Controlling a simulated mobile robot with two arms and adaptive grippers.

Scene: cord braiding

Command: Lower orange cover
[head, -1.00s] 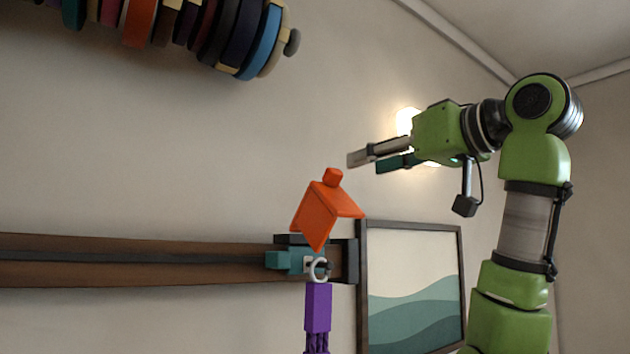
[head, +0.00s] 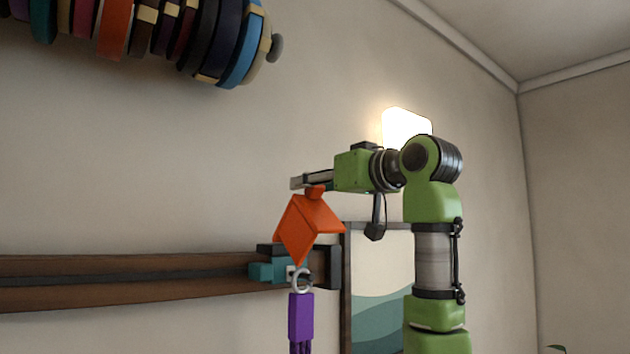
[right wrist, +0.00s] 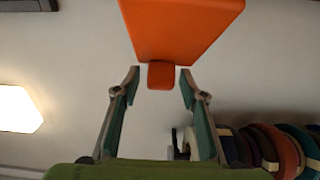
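The orange cover (head: 308,228) stands raised and tilted above the teal block (head: 268,271) at the right end of the wooden rail. A small orange knob (head: 315,193) tops it. My right gripper (head: 303,183) is at the knob's height in the head view. In the right wrist view, the cover (right wrist: 180,28) is ahead and its knob (right wrist: 161,75) lies between the fingertips of my right gripper (right wrist: 161,78). The fingers are open, with a gap on each side of the knob. My left gripper is not in view.
A metal ring (head: 301,280) with a purple cord end (head: 300,316) hangs below the teal block. The wooden rail (head: 120,282) runs left along the wall. A framed picture (head: 382,300) is behind my right arm. Coloured spools (head: 190,35) hang upper left.

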